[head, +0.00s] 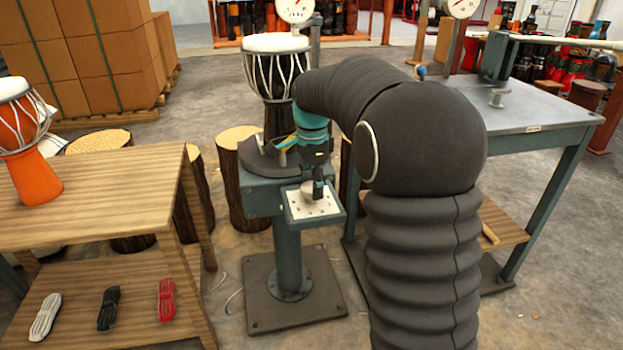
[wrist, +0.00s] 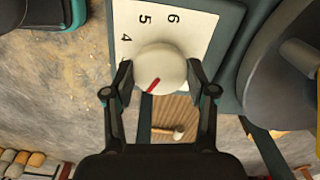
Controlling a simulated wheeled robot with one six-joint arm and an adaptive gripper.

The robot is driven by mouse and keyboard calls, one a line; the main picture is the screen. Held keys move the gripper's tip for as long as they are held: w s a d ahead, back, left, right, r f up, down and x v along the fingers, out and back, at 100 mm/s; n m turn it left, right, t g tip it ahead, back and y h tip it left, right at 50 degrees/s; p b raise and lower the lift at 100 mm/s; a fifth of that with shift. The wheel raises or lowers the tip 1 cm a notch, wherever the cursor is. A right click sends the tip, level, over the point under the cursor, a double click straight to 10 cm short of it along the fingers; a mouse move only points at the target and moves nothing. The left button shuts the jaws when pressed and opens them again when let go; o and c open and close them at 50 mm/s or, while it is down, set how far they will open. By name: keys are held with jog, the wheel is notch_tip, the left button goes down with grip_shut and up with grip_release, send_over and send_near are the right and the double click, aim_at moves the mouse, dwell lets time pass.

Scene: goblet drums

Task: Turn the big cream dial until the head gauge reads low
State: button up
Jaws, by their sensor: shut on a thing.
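The big cream dial (wrist: 162,66) sits on a white scale plate (wrist: 185,38), with 4, 5 and 6 visible in the wrist view. Its red pointer aims down and left in that view, away from the 5 and 6. My gripper (wrist: 159,75) is shut on the dial, one finger on either side. In the head view my gripper (head: 318,188) reaches down over the plate (head: 300,209) on the pedestal's front and hides much of the dial. A white round gauge (head: 294,9) with a red needle stands behind the drum, cut by the top edge; its reading is too small to tell.
A white-headed goblet drum (head: 276,70) stands on the pedestal behind my gripper. A second gauge (head: 461,7) is at top right, above a grey workbench (head: 520,106). A wooden table (head: 100,200) with an orange drum (head: 30,150) is at left.

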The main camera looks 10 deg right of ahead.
jog(key=shift+f+m, duration=0.1)
jog(key=shift+m, duration=0.5)
jog(key=o, duration=1.2)
jog(key=shift+c, duration=0.2)
notch_tip(320, 180, up, 12)
